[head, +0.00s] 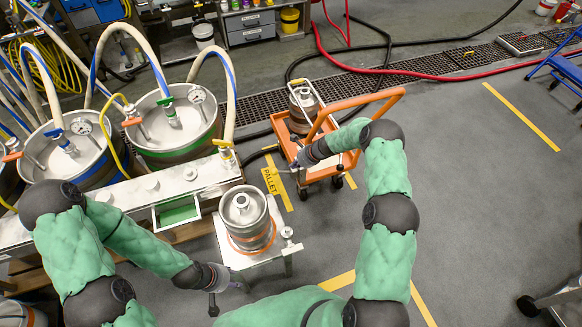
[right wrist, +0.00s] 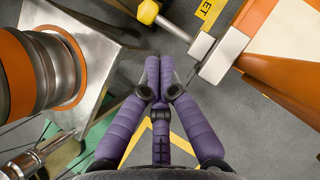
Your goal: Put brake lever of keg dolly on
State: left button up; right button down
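The orange keg dolly (head: 345,104) stands right of centre in the head view, with a small steel keg (head: 303,100) on it. In the right wrist view, a lever with a yellow knob (right wrist: 148,12) joins a metal block (right wrist: 225,55) beside the dolly's orange frame (right wrist: 285,75); it looks like the brake lever. My right gripper (right wrist: 157,62) has its purple fingertips together, with nothing visible between them, apart from the knob. In the head view, it is at the dolly's near left corner (head: 300,163). My left gripper (head: 232,284) hangs low by the stand; its fingers are unclear.
A steel keg with an orange band (head: 247,222) stands on a metal stand (head: 231,256) left of the dolly; this keg also shows in the right wrist view (right wrist: 60,70). Large tanks with hoses (head: 178,125) fill the left. Open floor (head: 480,200) lies to the right.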

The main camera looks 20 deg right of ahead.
aim_at(283, 172)
jog(key=b+x, duration=0.3)
jog(key=x, duration=0.5)
jog(key=shift+f, duration=0.2)
jog(key=shift+a, duration=0.15)
